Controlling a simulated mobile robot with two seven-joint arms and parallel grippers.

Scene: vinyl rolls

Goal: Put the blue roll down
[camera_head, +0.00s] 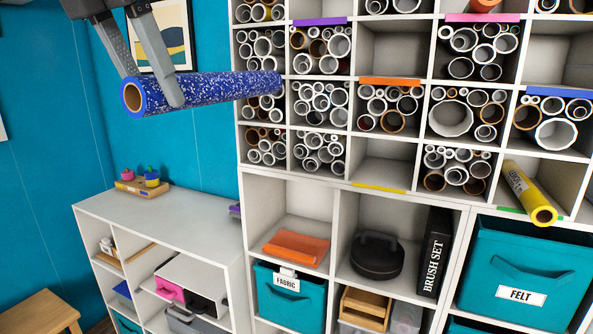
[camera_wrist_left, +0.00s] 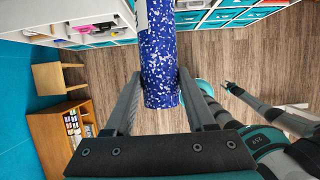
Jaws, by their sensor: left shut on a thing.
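The blue roll (camera_head: 215,90) has a white-speckled wrap and a brown core at its near left end. In the head view it is held up in the air, nearly level, and its right end overlaps the edge of the shelf unit; I cannot tell whether it touches. My left gripper (camera_head: 150,90) is shut on it near the left end. In the left wrist view the roll (camera_wrist_left: 160,60) runs between the two fingers (camera_wrist_left: 160,80) towards the top. My right arm shows at the right of the left wrist view, with its gripper (camera_wrist_left: 231,88) too small to judge.
The cubby shelf (camera_head: 265,174) holds many white and brown rolls. Cubbies have coloured labels, including a blue label (camera_head: 556,92) at right. A yellow roll (camera_head: 530,193) sticks out at right. A low white cabinet (camera_head: 160,216) stands below, its top mostly clear, with a small toy set (camera_head: 141,186).

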